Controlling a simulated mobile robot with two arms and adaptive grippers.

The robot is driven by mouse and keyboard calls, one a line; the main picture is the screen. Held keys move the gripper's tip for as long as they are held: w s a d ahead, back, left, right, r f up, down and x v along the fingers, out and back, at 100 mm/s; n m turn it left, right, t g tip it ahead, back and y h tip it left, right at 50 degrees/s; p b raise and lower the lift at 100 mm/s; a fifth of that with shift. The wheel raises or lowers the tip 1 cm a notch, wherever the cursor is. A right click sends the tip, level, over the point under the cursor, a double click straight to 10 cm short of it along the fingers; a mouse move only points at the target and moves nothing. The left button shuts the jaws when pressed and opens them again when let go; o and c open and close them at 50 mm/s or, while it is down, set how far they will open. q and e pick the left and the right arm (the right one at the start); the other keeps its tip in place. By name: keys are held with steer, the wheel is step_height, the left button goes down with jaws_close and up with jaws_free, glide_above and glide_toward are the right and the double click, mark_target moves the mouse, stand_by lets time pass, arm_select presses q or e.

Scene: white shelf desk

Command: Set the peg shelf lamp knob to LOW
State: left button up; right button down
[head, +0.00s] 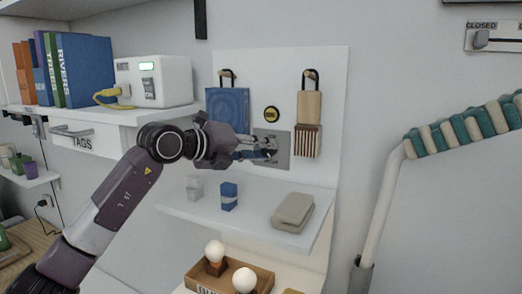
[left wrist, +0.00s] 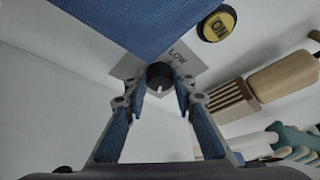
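The lamp knob (left wrist: 160,75) is a dark round knob with a short white mark on its lower part in the left wrist view. It sits on a grey metal plate (head: 284,141) fixed to the white peg panel; the word LOW (left wrist: 178,56) shows up and to the right of the knob in the left wrist view. My left gripper (left wrist: 159,94) is open, its two blue-padded fingers on either side of the knob with small gaps. In the head view my left gripper (head: 264,150) reaches the plate and largely hides the knob. My right gripper is not in view.
A blue board (head: 227,107) and a wooden brush (head: 308,110) hang beside the plate. A yellow ON button (head: 271,114) is just above it. A shelf (head: 183,208) below holds a blue box (head: 229,196) and a beige block (head: 292,211). A striped teal-and-cream object (head: 460,128) stands right.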

arm_select(q)
steer(key=c, duration=0.4)
steer(key=shift+f+n+b, duration=0.3)
steer(key=shift+n+b, duration=0.1)
steer(key=shift+b, duration=0.25)
jaws_close()
steer(key=shift+n+h+b, duration=0.3)
steer(key=shift+h, duration=0.1)
steer(key=shift+a+n+h, duration=0.1)
steer(key=shift+n+h, duration=0.2)
steer(key=shift+r, duration=0.15)
steer(key=o, duration=1.1)
jaws_free()
steer(key=shift+o, duration=0.2)
steer(key=shift+a, duration=0.1)
